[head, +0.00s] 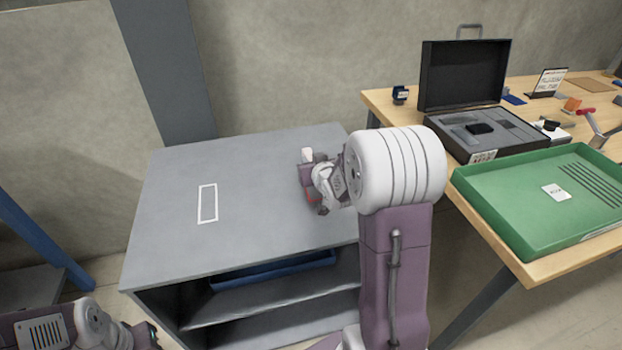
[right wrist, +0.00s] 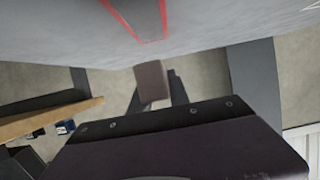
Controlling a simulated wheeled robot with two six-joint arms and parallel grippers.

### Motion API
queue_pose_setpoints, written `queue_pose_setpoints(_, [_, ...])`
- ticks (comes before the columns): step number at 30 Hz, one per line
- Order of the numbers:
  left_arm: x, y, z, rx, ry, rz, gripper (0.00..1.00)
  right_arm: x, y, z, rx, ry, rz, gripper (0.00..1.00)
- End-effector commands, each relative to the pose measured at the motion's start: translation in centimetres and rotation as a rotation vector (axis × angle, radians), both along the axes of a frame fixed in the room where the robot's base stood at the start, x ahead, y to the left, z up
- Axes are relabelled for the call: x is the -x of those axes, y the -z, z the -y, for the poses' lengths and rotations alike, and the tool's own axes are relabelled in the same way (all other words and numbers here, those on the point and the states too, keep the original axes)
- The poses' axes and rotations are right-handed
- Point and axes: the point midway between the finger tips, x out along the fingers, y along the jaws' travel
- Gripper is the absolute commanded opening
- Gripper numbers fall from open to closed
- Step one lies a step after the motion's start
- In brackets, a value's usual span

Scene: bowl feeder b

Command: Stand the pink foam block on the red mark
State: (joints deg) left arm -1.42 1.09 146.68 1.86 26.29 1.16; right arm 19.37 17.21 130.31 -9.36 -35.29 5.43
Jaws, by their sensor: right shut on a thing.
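My right gripper (head: 312,178) is low over the right part of the grey cabinet top (head: 255,170). In the right wrist view it is shut on a dull pink block (right wrist: 151,80), held between its dark fingers. A pale piece shows at the gripper in the head view (head: 307,155), probably the block's end. The red mark, a red outline (right wrist: 120,16), lies on the grey surface close to the block; the gripper mostly covers it in the head view. I cannot tell whether the block touches the surface. My left gripper (head: 152,336) is at the bottom left, its fingers mostly unseen.
A white rectangle outline (head: 207,204) is on the left of the cabinet top, which is otherwise clear. To the right, a wooden table (head: 380,101) bears a green tray (head: 500,229), an open black case (head: 463,75) and small items. A blue bin (head: 270,271) sits on the shelf below.

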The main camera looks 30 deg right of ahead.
Motion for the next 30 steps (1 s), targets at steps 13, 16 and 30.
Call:
queue_pose_setpoints(13, [0.0,2.1,0.0,0.000,0.000,0.000,0.36,0.0,4.0,0.0,0.000,0.001,0.002,0.00])
queue_pose_setpoints(16, [0.0,2.0,0.0,0.000,0.000,0.000,0.36,0.0,3.9,0.0,0.000,0.001,0.002,0.00])
queue_pose_setpoints(30, [0.0,3.2,0.0,0.000,0.000,0.000,0.36,0.0,5.3,0.0,0.000,0.000,0.001,0.00])
